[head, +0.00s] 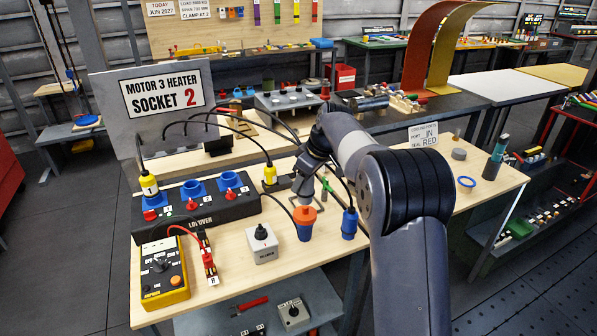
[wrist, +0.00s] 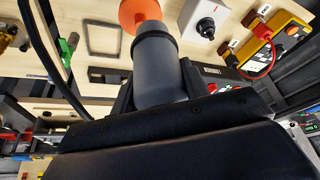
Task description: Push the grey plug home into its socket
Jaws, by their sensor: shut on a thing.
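The grey plug (wrist: 158,65) is a thick cylinder with a dark collar. My gripper (wrist: 162,93) is shut on it in the wrist view, with dark jaws on both sides. The box has three blue sockets: left (head: 151,202), middle (head: 192,190) and right (head: 229,181). The held plug is apart from them. The sign (head: 165,95) reads "Motor 3 heater socket 2".
An orange-topped blue connector (head: 305,222) stands close by; its orange part (wrist: 136,12) overlaps the plug's far end in the wrist view. A blue plug (head: 349,223), a grey switch box (head: 262,244), yellow plugs (head: 270,174) and a yellow meter (head: 164,270) surround the area. Cables arch behind.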

